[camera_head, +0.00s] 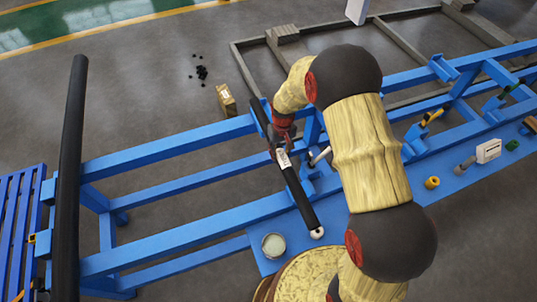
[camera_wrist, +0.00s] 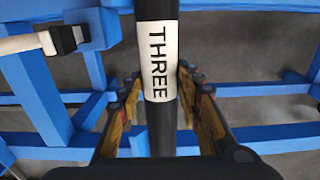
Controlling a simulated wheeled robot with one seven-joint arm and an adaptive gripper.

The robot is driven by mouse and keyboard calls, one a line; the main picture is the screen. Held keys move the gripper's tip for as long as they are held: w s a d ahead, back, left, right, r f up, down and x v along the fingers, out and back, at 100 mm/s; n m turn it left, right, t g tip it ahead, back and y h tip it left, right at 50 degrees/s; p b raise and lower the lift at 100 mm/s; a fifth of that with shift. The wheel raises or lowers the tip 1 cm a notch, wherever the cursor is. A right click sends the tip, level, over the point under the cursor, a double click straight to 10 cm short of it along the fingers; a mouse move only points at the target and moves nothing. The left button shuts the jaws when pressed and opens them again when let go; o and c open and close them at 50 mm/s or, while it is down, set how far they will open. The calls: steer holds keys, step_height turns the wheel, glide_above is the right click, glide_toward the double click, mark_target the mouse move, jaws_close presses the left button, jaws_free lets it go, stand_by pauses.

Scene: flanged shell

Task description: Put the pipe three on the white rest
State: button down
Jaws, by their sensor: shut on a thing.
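Pipe three (camera_head: 300,196) is a black pipe with a white label. The label reads THREE in the wrist view, where the pipe (camera_wrist: 158,125) runs upright through the middle. My gripper (camera_head: 280,143) is shut on the pipe near its label, and its fingers (camera_wrist: 158,100) lie on both sides of it. The pipe slants across the blue frame in the head view, and its lower end has a pale tip. I cannot tell which pale thing is the white rest: a white block (camera_head: 357,10) shows at the top edge, and a small white box (camera_head: 488,151) at the right.
A long black pipe (camera_head: 71,170) lies across the blue frame (camera_head: 170,147) at the left. A round pale-topped container (camera_head: 273,245) stands on the blue bench plate. A cardboard box (camera_head: 226,101) is on the floor behind the frame. Several small fittings sit at the right, including a yellow ring (camera_head: 432,182).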

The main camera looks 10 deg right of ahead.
steer(key=d+f+b, duration=0.3)
steer(key=d+f, duration=0.1)
steer(key=f, duration=0.4)
steer(key=shift+w, duration=0.4)
steer(key=shift+f, duration=0.15)
steer(key=c, duration=1.2)
jaws_free()
steer(key=shift+s+f, duration=0.1)
steer(key=shift+s, duration=0.05)
steer(key=shift+c, duration=0.2)
